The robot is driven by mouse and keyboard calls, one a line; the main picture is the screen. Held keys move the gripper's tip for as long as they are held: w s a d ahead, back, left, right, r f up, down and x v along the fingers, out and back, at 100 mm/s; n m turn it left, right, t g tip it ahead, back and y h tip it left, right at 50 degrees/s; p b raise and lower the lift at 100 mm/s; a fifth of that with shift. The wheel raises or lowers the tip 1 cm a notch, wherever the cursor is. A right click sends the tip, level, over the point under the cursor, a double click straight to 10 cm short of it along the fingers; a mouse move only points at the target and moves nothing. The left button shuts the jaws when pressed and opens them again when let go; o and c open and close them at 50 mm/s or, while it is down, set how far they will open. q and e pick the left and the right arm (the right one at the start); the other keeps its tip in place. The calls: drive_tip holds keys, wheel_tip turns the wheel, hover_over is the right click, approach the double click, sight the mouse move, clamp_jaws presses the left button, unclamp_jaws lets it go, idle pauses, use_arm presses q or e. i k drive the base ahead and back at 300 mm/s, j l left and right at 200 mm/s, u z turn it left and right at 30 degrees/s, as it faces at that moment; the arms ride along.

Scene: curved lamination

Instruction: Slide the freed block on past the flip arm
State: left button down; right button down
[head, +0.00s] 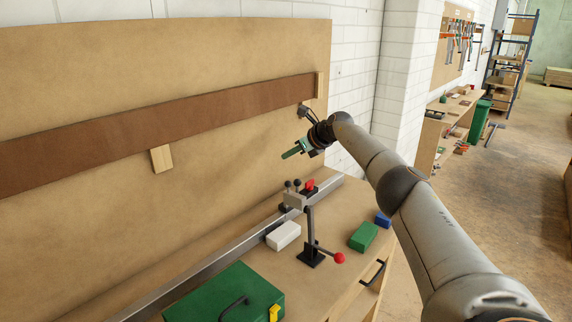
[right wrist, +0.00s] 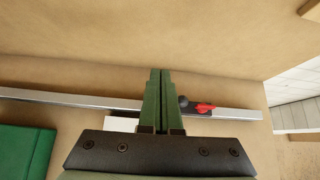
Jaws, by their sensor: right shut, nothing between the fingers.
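A silver rail (head: 225,246) runs along the bench at the foot of the tan panel. Which of these parts is the flip arm I cannot tell. My right gripper (head: 291,153) has green fingers, shut and empty, held above the rail and apart from the block. In the right wrist view the fingers (right wrist: 160,72) hide part of the rail and the block; the red lever (right wrist: 205,108) shows just right of them. My left gripper is not in view.
A white block (head: 284,235) lies in front of the rail. A black upright lever with a red ball (head: 339,257) stands near it. A green case (head: 235,292), a green block (head: 363,235) and a blue block (head: 383,219) are on the bench. A brown strip (head: 200,115) crosses the panel.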

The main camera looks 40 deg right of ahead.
sight(285, 234)
drive_tip(key=k, duration=0.95)
